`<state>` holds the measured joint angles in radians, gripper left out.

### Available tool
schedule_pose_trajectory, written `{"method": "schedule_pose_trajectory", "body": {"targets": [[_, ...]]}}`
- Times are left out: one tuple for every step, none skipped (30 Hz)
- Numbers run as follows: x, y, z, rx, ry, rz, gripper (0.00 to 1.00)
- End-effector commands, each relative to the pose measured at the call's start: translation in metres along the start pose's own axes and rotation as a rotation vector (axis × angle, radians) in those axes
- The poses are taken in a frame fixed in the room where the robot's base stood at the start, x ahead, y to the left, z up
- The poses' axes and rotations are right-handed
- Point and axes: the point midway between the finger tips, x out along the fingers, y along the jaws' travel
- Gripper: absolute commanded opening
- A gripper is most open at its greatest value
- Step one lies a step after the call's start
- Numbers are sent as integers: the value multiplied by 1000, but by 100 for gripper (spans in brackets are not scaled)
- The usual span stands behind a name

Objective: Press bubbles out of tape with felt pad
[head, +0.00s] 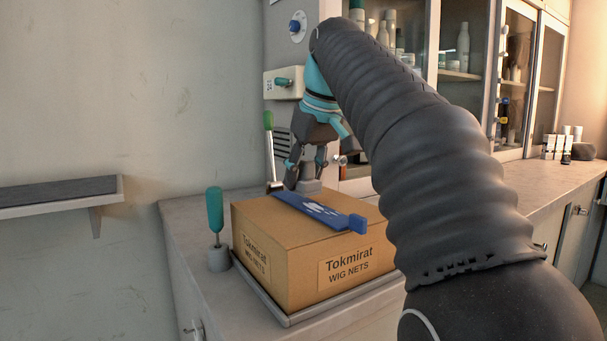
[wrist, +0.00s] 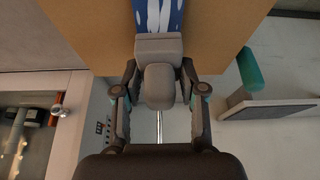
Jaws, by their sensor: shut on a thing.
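A blue tape strip (head: 315,211) with white bubble marks lies across the top of a cardboard box (head: 290,250) labelled Tokmirat WIG NETS. Its end nearest my gripper also shows in the wrist view (wrist: 158,15). My gripper (head: 306,168) points down at the far edge of the box. It is shut on a grey felt pad (wrist: 158,47), held between both fingers (wrist: 158,78) in the wrist view. The pad is at the far end of the tape and hides part of it. I cannot tell whether the pad touches the tape.
The box sits on a grey tray (head: 290,322) on the counter. A teal-handled tool (head: 215,212) stands in a grey holder left of the box. A green-handled tool (head: 268,122) stands behind it. Glass cabinets (head: 480,50) are at the right, a shelf (head: 60,193) at the left.

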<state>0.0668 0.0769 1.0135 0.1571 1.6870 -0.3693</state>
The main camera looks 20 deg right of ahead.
Motion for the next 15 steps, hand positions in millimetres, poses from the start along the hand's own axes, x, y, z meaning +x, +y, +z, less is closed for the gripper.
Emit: {"method": "schedule_pose_trajectory", "body": {"targets": [[0, 0, 0, 0, 0, 0, 0], [0, 0, 0, 0, 0, 0, 0], [1, 0, 0, 0, 0, 0, 0], [1, 0, 0, 0, 0, 0, 0], [1, 0, 1, 0, 0, 0, 0], [2, 0, 1, 0, 0, 0, 0], [2, 0, 1, 0, 0, 0, 0], [3, 0, 1, 0, 0, 0, 0], [4, 0, 2, 0, 0, 0, 0], [4, 0, 2, 0, 0, 0, 0], [5, 0, 2, 0, 0, 0, 0], [5, 0, 2, 0, 0, 0, 0], [6, 0, 2, 0, 0, 0, 0], [6, 0, 3, 0, 0, 0, 0], [7, 0, 3, 0, -1, 0, 0]]}}
